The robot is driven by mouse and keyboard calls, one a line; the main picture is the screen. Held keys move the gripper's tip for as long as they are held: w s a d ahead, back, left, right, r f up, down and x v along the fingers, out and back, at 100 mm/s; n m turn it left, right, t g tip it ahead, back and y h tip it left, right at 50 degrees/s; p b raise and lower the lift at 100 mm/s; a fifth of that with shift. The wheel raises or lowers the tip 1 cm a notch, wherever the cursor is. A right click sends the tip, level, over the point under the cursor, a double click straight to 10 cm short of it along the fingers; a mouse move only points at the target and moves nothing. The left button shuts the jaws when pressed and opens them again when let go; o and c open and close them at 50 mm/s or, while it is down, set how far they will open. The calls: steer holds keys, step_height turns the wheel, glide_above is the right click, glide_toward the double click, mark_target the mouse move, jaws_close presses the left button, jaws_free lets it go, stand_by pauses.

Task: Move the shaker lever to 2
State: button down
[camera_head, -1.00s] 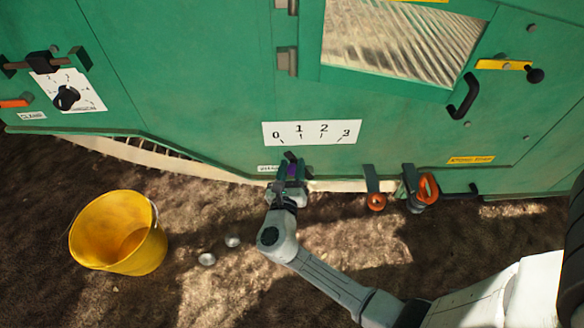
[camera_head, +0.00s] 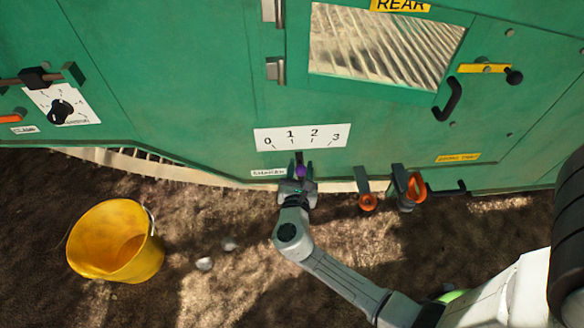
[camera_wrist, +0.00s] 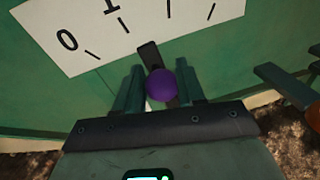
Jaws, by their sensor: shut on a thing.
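The shaker lever is a dark bar with a purple knob (camera_head: 301,171), below a white scale plate (camera_head: 330,136) marked 0 to 3 on the green machine. My gripper (camera_head: 302,166) is shut around the knob, one finger on each side. In the wrist view the purple knob (camera_wrist: 161,85) sits between the fingers of my gripper (camera_wrist: 159,70). The 2 itself is out of the wrist view.
A yellow bucket (camera_head: 115,242) stands on the soil at the left. Two orange-ended hooks or levers (camera_head: 367,202) (camera_head: 414,188) hang right of my gripper. A knob dial (camera_head: 60,111) is at the far left. The soil between bucket and arm is mostly clear.

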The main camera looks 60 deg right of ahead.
steer(key=shift+s+d+f+m+y, duration=0.1)
steer(key=shift+s+d+m+y, duration=0.05)
steer(key=shift+s+d+m, duration=0.4)
steer(key=shift+s+d+m+y, duration=0.15)
steer(key=shift+s+d+m, duration=0.15)
steer(key=shift+s+m, duration=0.45)
steer(key=shift+w, duration=0.15)
steer(key=c, duration=0.8)
jaws_free()
steer(key=shift+o, duration=0.2)
steer(key=p+v, duration=0.3)
steer(key=v, duration=0.7)
steer(key=shift+s+a, duration=0.25)
steer(key=shift+a, duration=0.1)
steer(key=shift+d, duration=0.1)
